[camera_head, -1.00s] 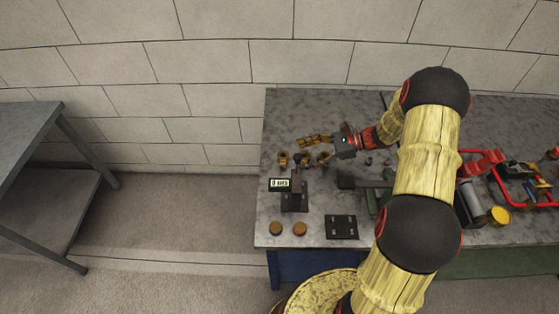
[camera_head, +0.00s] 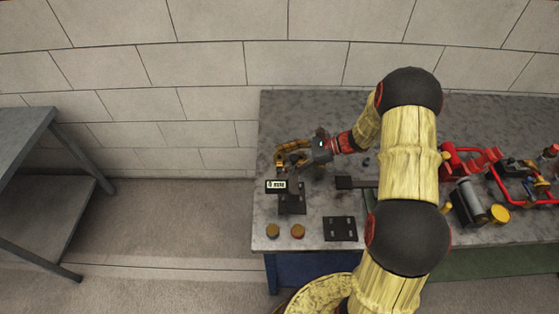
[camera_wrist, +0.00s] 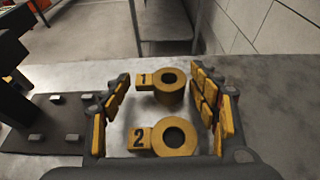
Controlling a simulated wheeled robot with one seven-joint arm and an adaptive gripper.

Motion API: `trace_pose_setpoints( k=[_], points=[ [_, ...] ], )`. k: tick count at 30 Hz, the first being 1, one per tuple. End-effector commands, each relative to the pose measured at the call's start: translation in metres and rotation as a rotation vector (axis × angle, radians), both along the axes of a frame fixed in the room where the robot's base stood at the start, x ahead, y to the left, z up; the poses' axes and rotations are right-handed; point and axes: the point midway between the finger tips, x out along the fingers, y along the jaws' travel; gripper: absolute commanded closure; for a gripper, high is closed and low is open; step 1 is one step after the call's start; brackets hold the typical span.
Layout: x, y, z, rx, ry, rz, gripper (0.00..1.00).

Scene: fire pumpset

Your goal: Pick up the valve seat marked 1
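The valve seat marked 1 (camera_wrist: 174,97) is a yellow ring with a numbered tab, standing on the grey table in the wrist view. The valve seat marked 2 (camera_wrist: 188,150) is a similar ring nearer the camera. My gripper (camera_wrist: 161,78) is open, with yellow-padded fingers left and right of the two seats. Seat 1 lies between the fingertips, with visible gaps on both sides; seat 2 is further back between the fingers. In the head view my gripper (camera_head: 282,156) is over the table's left part, and I cannot make out the seats there.
A gauge with a small display (camera_head: 276,185) stands close in front of my gripper. Two brass discs (camera_head: 272,231) and a black slotted plate (camera_head: 340,228) lie near the front edge. Red-framed equipment (camera_head: 500,180) fills the right. The wall is behind the table (camera_head: 310,105).

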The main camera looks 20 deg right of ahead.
Motion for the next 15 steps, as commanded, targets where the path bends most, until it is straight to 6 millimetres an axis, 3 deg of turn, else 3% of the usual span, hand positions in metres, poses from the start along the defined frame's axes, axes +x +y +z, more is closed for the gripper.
trace_pose_setpoints(
  k=[15],
  points=[
    [0.0000,-0.0002,0.0000,0.000,0.000,0.000,0.71]
  ],
)
